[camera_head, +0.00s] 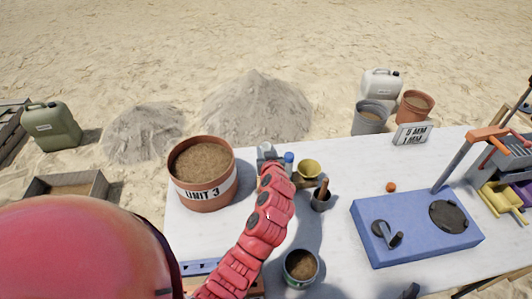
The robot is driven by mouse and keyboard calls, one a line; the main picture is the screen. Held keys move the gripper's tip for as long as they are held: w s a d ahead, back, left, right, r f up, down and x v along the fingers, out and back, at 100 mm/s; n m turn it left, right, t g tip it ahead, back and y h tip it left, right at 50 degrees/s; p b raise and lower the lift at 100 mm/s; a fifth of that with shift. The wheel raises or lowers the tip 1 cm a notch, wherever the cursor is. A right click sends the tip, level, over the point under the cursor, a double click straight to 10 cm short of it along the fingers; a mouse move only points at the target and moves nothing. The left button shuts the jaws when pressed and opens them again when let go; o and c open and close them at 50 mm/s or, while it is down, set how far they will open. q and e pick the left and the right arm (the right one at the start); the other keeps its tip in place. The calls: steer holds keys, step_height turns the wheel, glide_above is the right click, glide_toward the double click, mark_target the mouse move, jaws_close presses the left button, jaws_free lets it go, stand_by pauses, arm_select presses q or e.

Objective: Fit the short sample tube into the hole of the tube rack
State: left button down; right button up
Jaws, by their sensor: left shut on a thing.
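My left arm reaches up from the bottom over the white table, and its gripper (272,168) is at the far edge, right of the large pot. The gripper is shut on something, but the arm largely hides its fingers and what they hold. A small blue-topped tube (289,158) shows just right of the gripper; it looks like the short sample tube, though I cannot see the grip on it clearly. A blue strip with dark holes (199,267) at the lower left may be the tube rack, partly hidden by my arm. My right gripper is not in view.
The "UNIT 3" pot of soil (204,174) stands left. A yellow bowl (309,168), a dark cup (321,199) and a soil tin (300,266) stand near my arm. A blue box (415,228) fills the right. Clear table (345,165) lies between.

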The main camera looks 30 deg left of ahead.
arm_select(q)
steer(key=shift+f+b, duration=2.85)
steer(key=shift+f, duration=0.1)
steer(key=shift+b, duration=0.4)
steer(key=shift+b, duration=0.45)
steer(key=shift+b, duration=0.4)
steer(key=shift+f+b, duration=2.35)
